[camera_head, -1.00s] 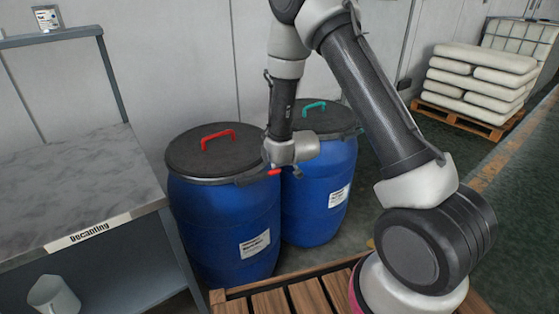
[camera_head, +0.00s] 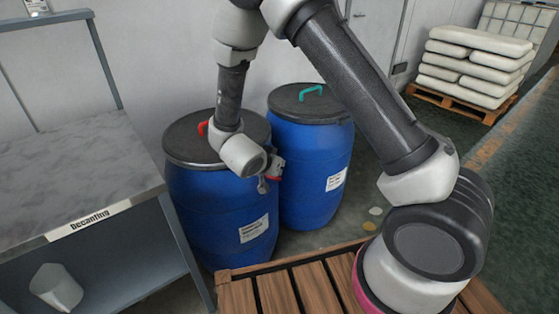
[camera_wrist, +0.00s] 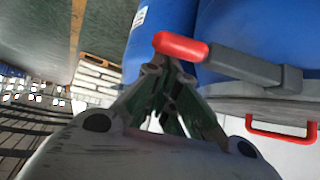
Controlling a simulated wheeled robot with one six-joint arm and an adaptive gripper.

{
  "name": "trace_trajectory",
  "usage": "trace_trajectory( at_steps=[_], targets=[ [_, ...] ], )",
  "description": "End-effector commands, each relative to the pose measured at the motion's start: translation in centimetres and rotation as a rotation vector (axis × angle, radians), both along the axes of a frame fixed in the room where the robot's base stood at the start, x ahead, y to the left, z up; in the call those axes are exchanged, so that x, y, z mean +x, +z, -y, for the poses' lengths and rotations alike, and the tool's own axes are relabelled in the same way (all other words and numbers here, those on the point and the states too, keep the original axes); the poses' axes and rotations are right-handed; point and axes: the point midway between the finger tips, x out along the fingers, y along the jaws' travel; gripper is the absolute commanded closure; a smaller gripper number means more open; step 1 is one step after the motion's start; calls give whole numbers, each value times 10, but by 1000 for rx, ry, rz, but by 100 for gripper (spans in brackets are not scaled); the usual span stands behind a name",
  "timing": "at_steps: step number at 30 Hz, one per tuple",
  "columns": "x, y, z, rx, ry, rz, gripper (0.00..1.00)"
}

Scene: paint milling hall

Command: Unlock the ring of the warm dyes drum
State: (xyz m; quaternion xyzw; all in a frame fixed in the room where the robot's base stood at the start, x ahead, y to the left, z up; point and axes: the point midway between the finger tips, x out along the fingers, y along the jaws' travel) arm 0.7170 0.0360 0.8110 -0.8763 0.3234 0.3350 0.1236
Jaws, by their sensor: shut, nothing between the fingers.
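The blue drum with a red lid handle (camera_head: 222,215) stands beside the decanting table; I cannot read its label, but red fits warm dyes. Its dark lid (camera_head: 185,140) is on. The ring's grey lever with a red tip (camera_head: 274,178) is at the drum's right side, partly hidden by my wrist. In the wrist view the red tip (camera_wrist: 180,47) lies just beyond my fingertips, and the grey lever (camera_wrist: 250,68) runs right to the ring. I cannot tell how far it is swung out. My gripper (camera_head: 262,187) is shut and empty, close to the tip; contact is unclear.
A second blue drum with a teal handle (camera_head: 312,175) stands close behind to the right. The decanting table (camera_head: 80,180) is at left, with a white jug (camera_head: 56,288) below. A wooden slatted deck (camera_head: 290,292) lies in front. Sacks on a pallet (camera_head: 465,95) are far right.

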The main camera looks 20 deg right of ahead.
Motion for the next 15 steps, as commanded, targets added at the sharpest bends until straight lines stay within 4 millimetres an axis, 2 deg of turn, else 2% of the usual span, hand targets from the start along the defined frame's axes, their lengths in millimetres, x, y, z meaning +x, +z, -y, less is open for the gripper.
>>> trace_trajectory(
  at_steps=[12,15],
  targets=[
    [-37,-1,-38,0,-391,0,100],
    [-44,0,-48,-1,-382,-1,100]
  ],
)
